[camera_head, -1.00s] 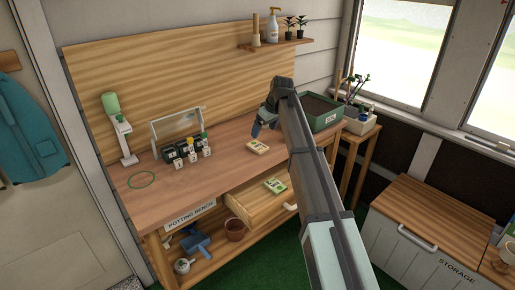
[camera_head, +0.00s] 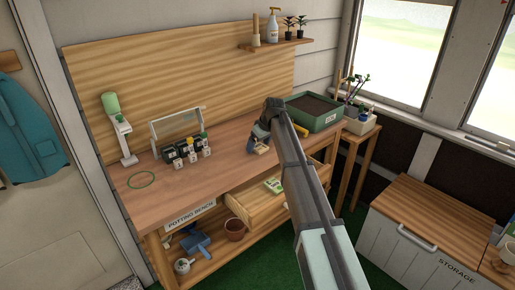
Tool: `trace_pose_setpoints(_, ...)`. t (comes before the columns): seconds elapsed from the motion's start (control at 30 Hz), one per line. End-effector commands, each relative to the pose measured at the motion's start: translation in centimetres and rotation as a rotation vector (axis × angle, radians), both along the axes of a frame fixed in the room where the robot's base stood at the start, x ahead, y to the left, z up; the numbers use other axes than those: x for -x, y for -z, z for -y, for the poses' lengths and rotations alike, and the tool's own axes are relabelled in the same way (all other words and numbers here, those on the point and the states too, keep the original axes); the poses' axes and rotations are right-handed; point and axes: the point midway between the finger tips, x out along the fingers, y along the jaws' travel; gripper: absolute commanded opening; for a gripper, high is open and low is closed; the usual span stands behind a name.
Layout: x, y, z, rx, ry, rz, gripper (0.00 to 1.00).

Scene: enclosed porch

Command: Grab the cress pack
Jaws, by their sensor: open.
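A small cream-and-yellow pack (camera_head: 262,150) lies on the potting bench top (camera_head: 228,152), partly hidden by my gripper. A second pack, with green on it (camera_head: 272,186), lies in the open drawer (camera_head: 256,199), partly covered by my arm. The labels are too small to read, so I cannot tell which is the cress pack. My gripper (camera_head: 253,144) is open, low over the bench at the back left of the cream pack. I cannot tell whether it touches the pack.
Small dark pots with labelled bottles (camera_head: 184,152) stand left of my gripper, before a clear-panelled frame (camera_head: 178,126). A green soil tray (camera_head: 315,120) is at the right end of the bench.

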Motion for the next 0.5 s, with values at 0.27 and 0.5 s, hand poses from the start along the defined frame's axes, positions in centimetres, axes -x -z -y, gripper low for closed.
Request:
trace_pose_setpoints(0.27, 0.0, -0.04, 0.02, -0.001, 0.0, 0.001, 0.82)
trace_pose_setpoints(0.5, 0.0, -0.05, 0.03, -0.001, 0.0, 0.001, 0.59)
